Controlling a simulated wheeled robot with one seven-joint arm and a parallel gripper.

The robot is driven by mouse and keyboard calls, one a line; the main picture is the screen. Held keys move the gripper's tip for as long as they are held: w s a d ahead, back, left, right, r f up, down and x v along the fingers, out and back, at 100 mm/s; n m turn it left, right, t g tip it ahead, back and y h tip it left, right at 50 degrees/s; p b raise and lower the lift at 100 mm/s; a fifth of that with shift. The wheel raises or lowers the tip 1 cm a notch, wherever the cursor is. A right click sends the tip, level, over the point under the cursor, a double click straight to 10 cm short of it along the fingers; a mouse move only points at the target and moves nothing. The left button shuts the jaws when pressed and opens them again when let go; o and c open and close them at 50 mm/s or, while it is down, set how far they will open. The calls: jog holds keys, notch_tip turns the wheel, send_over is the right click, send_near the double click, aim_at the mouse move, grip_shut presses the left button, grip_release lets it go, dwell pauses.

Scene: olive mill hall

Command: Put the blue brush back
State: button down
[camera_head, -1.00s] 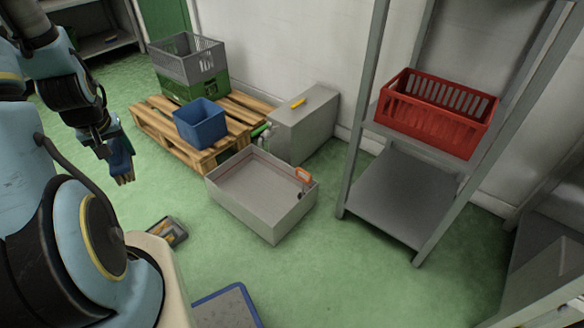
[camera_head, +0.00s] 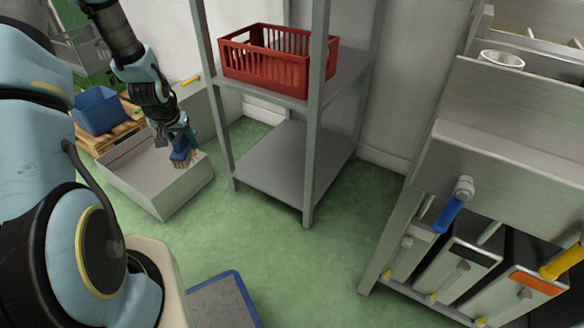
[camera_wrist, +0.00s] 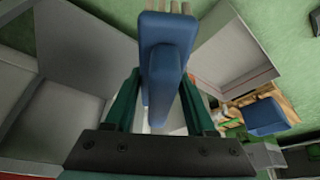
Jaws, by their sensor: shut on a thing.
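The blue brush (camera_head: 180,154) hangs from my gripper (camera_head: 178,138), its pale bristles pointing down in the head view. In the wrist view the brush's blue body (camera_wrist: 167,60) fills the space between the two green fingers of my gripper (camera_wrist: 160,85), which is shut on it. In the head view the brush appears in front of the open grey box (camera_head: 150,197) on the floor and overlaps its right part. I cannot tell how high it is above the box. My gripper and the brush hide part of the box's inside.
A grey shelf rack (camera_head: 313,150) holds a red crate (camera_head: 265,75); its lower shelf (camera_head: 285,165) is bare. A blue bin (camera_head: 98,110) stands on a wooden pallet (camera_head: 88,143) at left. A steel machine (camera_head: 500,135) with blue and yellow handles stands at right.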

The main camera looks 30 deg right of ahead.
jog(key=s+d+f+m+g+h+b, duration=0.15)
jog(key=d+f+m+b, duration=0.45)
jog(key=d+f+b, duration=1.2)
jog(key=shift+h, duration=0.25)
jog(key=w+d+f, duration=0.2)
jog(key=d, duration=0.4)
jog(key=w+d+f+b, duration=0.1)
jog(key=w+d+f, duration=0.2)
jog(key=d, duration=0.3)
jog(key=w+d+f+b, duration=0.1)
jog(key=w+d+f, duration=0.1)
jog(key=d, duration=0.4)
jog(key=shift+w+f, duration=0.2)
jog(key=shift+w, duration=0.55)
jog(key=shift+w+d+r+b, duration=0.1)
jog(key=shift+w+d+b, duration=0.2)
jog(key=shift+d, duration=0.25)
jog(key=shift+f+b, duration=1.3)
jog(key=shift+f, duration=0.35)
jog(key=shift+f, duration=0.15)
jog(key=shift+c, duration=1.1)
grip_release()
